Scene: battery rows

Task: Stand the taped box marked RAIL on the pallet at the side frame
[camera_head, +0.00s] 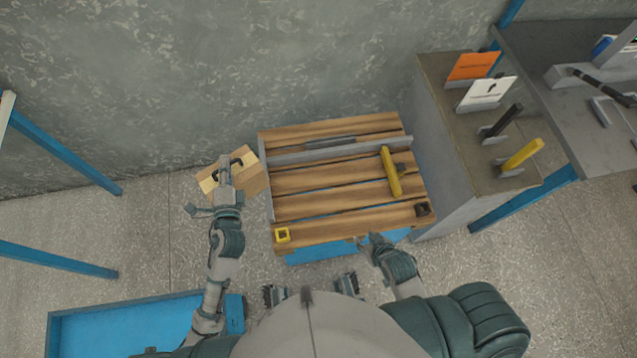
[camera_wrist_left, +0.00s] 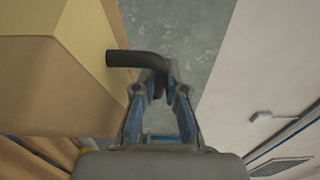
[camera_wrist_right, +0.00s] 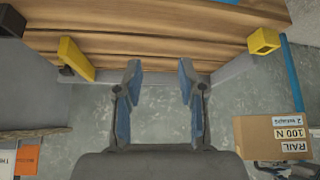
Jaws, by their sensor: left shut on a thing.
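The taped cardboard box (camera_head: 251,181) is left of the pallet in the head view. Its label reads RAIL 100 N in the right wrist view (camera_wrist_right: 272,137). My left gripper (camera_head: 224,163) is shut on the box's black handle (camera_wrist_left: 136,59), and the box fills the left of the left wrist view (camera_wrist_left: 70,70). Whether the box touches the floor is unclear. The wooden pallet (camera_head: 325,180) has a grey frame along its left side (camera_head: 266,190) and a grey rail (camera_head: 330,150) near the back. My right gripper (camera_wrist_right: 158,75) is open and empty near the pallet's front edge.
A yellow bar (camera_head: 390,172) lies on the pallet's right half. A yellow square piece (camera_head: 283,235) and a black piece (camera_head: 422,209) sit at its front corners. A grey cabinet (camera_head: 435,110) stands close on the right. The pallet's left half is mostly clear.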

